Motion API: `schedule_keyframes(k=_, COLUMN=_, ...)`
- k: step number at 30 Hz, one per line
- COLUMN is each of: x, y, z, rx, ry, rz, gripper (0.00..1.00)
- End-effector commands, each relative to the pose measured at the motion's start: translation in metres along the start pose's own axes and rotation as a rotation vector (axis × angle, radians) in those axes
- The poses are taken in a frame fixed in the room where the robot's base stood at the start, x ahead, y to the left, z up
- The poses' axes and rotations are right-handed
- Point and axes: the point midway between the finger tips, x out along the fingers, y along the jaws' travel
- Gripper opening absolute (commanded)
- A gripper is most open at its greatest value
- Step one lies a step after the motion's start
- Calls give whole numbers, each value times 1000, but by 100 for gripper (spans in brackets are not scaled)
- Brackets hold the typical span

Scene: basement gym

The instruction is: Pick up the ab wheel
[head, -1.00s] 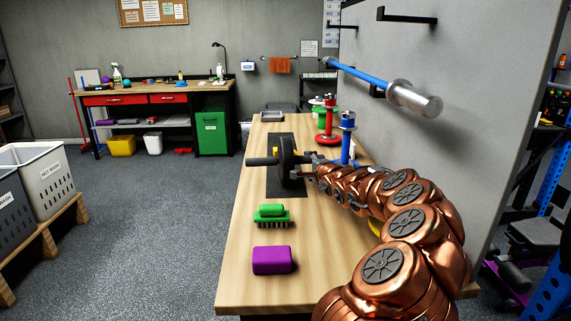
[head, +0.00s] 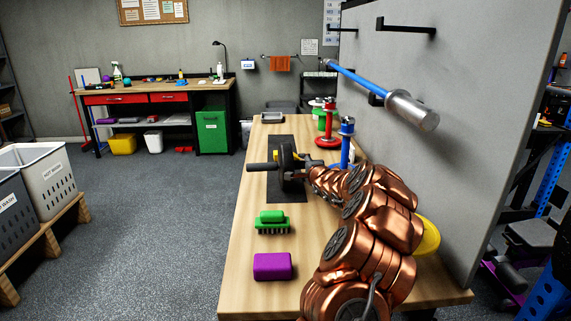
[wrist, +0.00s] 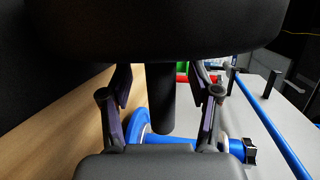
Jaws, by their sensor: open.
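The ab wheel (head: 285,157) is a black wheel with dark handles, standing on a dark mat (head: 287,194) on the wooden table. One handle points left in the head view; the other side is partly hidden by my gripper (head: 301,163). In the wrist view the black wheel (wrist: 160,30) fills the top, and its near handle (wrist: 161,105) extends down between the fingers of my gripper (wrist: 163,92). The fingers are open, with gaps visible on both sides of the handle.
A blue weight stand (head: 346,150) and a red one (head: 328,125) stand just behind and right of my gripper. A green brush (head: 272,224) and a purple block (head: 272,267) lie nearer. A grey wall panel (head: 440,150) bounds the right side.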

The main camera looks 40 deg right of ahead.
Motion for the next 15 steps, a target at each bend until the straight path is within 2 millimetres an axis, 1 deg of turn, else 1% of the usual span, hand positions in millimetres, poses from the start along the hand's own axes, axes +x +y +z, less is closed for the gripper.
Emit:
schedule_keyframes(k=7, x=14, y=-1, z=0, rx=-1, ry=1, rz=1, gripper=62)
schedule_keyframes(k=15, x=16, y=0, z=1, rx=0, ry=-1, rz=0, gripper=62)
